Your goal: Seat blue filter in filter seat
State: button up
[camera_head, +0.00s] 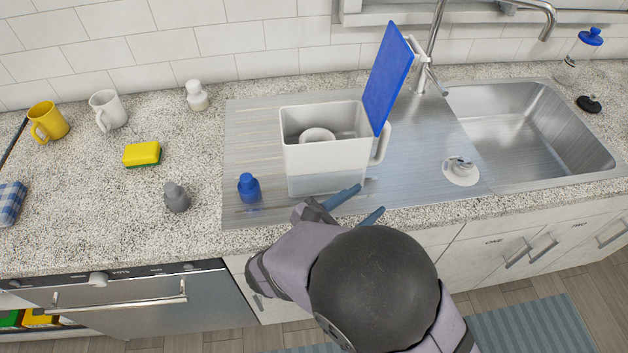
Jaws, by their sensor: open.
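The blue filter (248,187) stands upright on the ribbed steel drainboard, left of a white jug (325,158). The jug is open at the top, and its blue lid (388,78) is tilted up on the right side. A pale round ring, which looks like the filter seat (317,135), shows inside the jug; its lower part is hidden by the front wall. My gripper (370,198) is open, with two blue-grey fingers apart and nothing seen between them. It is at the drainboard's front edge, in front of the jug's right side and right of the blue filter.
A grey filter-like piece (176,197) and a white one (197,96) stand on the granite counter (80,210). A yellow sponge (142,154), a yellow mug (47,122) and a white mug (107,110) are at left. The sink (530,130) and tap (434,45) are at right.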

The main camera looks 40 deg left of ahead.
aim_at(246, 187)
jog(key=s+a+n+y, duration=0.1)
jog(key=s+a, duration=0.1)
jog(key=a, duration=0.1)
jog(key=s+a+n+t+y, duration=0.1)
jog(key=s+a+n+y, duration=0.1)
jog(key=a, duration=0.1)
jog(key=s+a+n+y, duration=0.1)
jog(key=s+a+y, duration=0.1)
jog(key=a, duration=0.1)
jog(key=shift+s+a+r+n+t, duration=0.2)
jog(key=shift+s+r+n+t, duration=0.05)
jog(key=shift+s+n+t, duration=0.15)
jog(key=s+a+n+y, duration=0.1)
jog(key=s+a+y, duration=0.1)
jog(key=s+a, duration=0.1)
jog(key=s+a+f+n+g+y+b, duration=0.1)
jog(key=s+a+n+y, duration=0.1)
jog(key=s+a, duration=0.1)
jog(key=s+a+n+y+b, duration=0.1)
jog(key=s+a+n+y, duration=0.1)
jog(key=s+a+y, duration=0.1)
jog(key=shift+s+f, duration=0.3)
jog(key=shift+f, duration=0.1)
jog(key=shift+s+a, duration=0.3)
jog(key=shift+p+x, duration=0.6)
jog(key=shift+x, duration=1)
jog(key=shift+p+x, duration=0.8)
jog(key=shift+x, duration=1.3)
jog(key=shift+f, duration=0.2)
jog(key=shift+c, duration=0.4)
